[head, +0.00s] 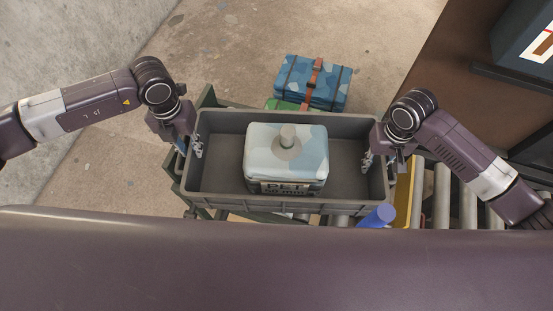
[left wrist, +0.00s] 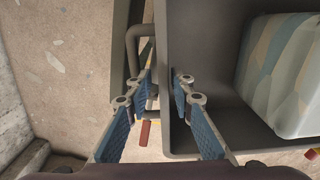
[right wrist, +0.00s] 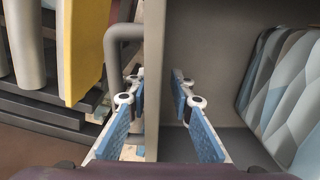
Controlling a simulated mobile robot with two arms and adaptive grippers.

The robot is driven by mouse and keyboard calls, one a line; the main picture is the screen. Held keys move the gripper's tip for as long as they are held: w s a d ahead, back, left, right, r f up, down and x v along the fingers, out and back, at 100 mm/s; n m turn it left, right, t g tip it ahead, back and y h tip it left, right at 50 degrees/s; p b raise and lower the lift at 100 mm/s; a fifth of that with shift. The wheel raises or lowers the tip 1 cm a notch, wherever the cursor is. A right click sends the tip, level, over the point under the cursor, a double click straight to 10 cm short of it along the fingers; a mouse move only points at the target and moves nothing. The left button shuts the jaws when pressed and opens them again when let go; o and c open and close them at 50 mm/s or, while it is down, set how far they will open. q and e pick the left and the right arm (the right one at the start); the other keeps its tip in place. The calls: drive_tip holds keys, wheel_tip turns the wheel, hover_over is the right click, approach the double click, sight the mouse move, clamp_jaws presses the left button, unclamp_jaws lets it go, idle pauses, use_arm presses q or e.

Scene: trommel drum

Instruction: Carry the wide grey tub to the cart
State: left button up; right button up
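The wide grey tub (head: 223,199) is in the middle of the head view and looks level. It holds a pale blue and cream block with a knob on top (head: 286,155). My left gripper (head: 197,150) straddles the tub's left wall, one finger outside and one inside; in the left wrist view its fingers (left wrist: 164,88) look closed on it. My right gripper (head: 368,160) holds the right wall the same way, also in the right wrist view (right wrist: 156,88). A dark green frame (head: 207,97), perhaps the cart, shows beyond the tub's left side. Whether the tub rests on anything is hidden.
Rollers (head: 441,195) lie right of the tub, with a yellow panel (head: 402,200) and a blue cylinder (head: 378,216) near its front right corner. A blue patterned case with straps (head: 300,80) is behind. Bare floor (head: 225,50) lies back left, beside a concrete wall (head: 70,40).

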drive_tip(key=shift+r, duration=0.25)
use_arm(q)
drive_tip(key=shift+d+r, duration=0.15)
drive_tip(key=shift+r, duration=0.7)
use_arm(e)
wheel_tip(320, 180, up, 12)
drive_tip(key=shift+f, duration=0.25)
